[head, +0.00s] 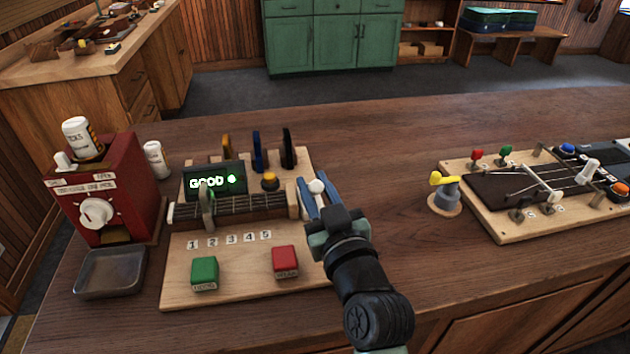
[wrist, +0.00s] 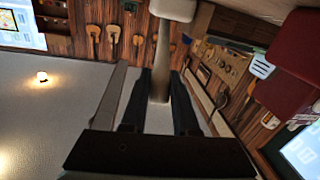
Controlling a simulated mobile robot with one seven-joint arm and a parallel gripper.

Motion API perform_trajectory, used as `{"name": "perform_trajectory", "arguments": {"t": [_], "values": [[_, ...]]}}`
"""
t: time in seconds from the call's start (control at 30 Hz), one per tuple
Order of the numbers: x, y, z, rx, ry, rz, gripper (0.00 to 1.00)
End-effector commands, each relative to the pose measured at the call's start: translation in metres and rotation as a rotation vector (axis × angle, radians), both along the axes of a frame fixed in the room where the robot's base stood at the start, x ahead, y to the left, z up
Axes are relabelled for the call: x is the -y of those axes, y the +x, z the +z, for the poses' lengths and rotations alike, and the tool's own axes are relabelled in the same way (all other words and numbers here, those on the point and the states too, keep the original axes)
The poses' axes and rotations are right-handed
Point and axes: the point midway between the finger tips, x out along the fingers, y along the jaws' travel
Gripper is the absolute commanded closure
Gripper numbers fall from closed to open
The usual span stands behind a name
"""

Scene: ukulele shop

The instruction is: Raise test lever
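The lever, likely the test lever, has a white knob (head: 317,187) and rises at the right side of a pale wooden board (head: 235,247). In the wrist view its grey shaft (wrist: 160,72) stands between my two dark fingers, with the pale knob at the top edge. My gripper (head: 318,193) has one blue finger on each side of the lever, slightly apart from each other; it also shows in the wrist view (wrist: 160,85). It looks open around the lever. Whether a finger touches the shaft is hard to tell. The lever's base is hidden behind my gripper.
The board carries a lit "GOOD" display (head: 215,181), a fretted neck (head: 245,206), a green button (head: 204,273) and a red button (head: 285,261). A red dispenser (head: 108,190) stands left. A second board (head: 520,226) and yellow-topped lever (head: 444,190) stand right.

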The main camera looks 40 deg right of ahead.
Motion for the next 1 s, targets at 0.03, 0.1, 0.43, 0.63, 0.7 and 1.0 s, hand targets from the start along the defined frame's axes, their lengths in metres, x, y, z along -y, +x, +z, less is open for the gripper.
{"name": "perform_trajectory", "arguments": {"t": [0.03,0.1,0.43,0.63,0.7,1.0], "values": [[-0.0001,-0.0001,-0.0001,0.0,0.0,0.0,0.93],[-0.0002,-0.0001,0.0,0.0,0.0,0.0,1.0],[-0.0002,-0.0001,-0.0001,0.0,0.0,0.0,1.0],[-0.0002,-0.0001,-0.0002,-0.001,0.0,0.0,1.0],[-0.0002,-0.0001,-0.0002,-0.001,0.0,0.0,1.0],[-0.0001,-0.0002,-0.0003,-0.001,0.0,0.0,1.0]]}}
